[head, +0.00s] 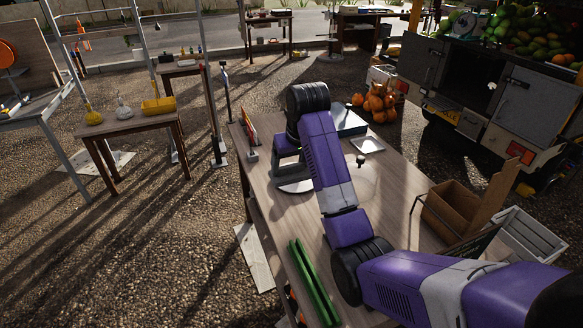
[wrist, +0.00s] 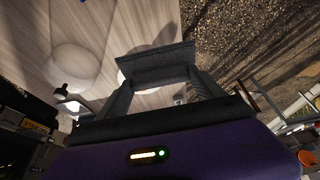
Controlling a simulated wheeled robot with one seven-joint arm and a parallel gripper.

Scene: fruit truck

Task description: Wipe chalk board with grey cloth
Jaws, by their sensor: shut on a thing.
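My gripper (wrist: 155,66) is dark grey and shows in the wrist view over the wooden table. In the head view it hangs low over the table's far left part, partly hidden by my arm. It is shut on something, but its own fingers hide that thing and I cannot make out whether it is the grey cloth. A white round thing (head: 297,186) lies under it. I cannot pick out the chalk board for sure. A thin upright panel with a red-orange edge (head: 249,127) stands at the table's left edge, seen nearly edge-on.
The wooden table (head: 285,215) bears a green long thing (head: 313,284) at its near left and a wooden box (head: 448,210) at the right. A clear dome (head: 362,182) and a white tray (head: 367,145) stand beyond my arm. A truck (head: 500,95) stands behind.

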